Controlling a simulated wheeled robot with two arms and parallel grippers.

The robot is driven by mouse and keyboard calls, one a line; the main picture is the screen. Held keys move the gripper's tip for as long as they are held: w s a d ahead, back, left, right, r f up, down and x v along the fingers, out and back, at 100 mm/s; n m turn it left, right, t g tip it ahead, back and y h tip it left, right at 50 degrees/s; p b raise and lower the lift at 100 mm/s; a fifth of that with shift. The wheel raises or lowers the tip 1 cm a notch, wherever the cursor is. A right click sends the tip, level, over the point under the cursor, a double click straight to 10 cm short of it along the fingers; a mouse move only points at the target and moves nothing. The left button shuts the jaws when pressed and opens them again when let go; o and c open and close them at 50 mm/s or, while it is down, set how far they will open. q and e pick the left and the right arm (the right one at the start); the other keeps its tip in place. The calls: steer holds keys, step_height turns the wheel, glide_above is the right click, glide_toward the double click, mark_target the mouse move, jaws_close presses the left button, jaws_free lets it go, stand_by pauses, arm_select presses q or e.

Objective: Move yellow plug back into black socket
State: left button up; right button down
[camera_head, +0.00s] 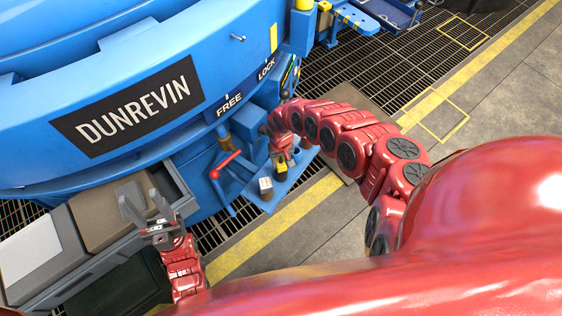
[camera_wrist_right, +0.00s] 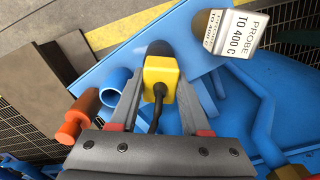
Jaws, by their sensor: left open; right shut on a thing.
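The yellow plug (camera_wrist_right: 160,76) is a small yellow block with a dark cable, seen in the right wrist view. My right gripper (camera_wrist_right: 154,98) is shut on it, one grey finger on each side. A dark rounded part (camera_wrist_right: 158,48) shows just beyond the plug. I cannot tell whether it is the black socket or the plug's own end, nor whether the plug is seated. In the head view my right gripper (camera_head: 281,160) is low over the small blue shelf beside the furnace. My left gripper (camera_head: 150,222) is open and empty near the grey bench at the left.
A white-labelled probe block (camera_wrist_right: 238,34) stands on the blue shelf (camera_wrist_right: 195,58) near the plug. A blue tube (camera_wrist_right: 115,86) and an orange piece (camera_wrist_right: 78,118) are left of it. A red-handled lever (camera_head: 225,164) and the blue furnace (camera_head: 225,50) are close by.

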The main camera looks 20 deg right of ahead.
steer(key=shift+f+b, duration=0.45)
steer(key=shift+f, duration=0.1)
stand_by(0.4)
steer(key=c, duration=0.7)
jaws_free()
steer(key=shift+o, duration=0.2)
steer(key=shift+r, duration=0.1)
step_height(320, 180, up, 11)
steer(key=p, duration=1)
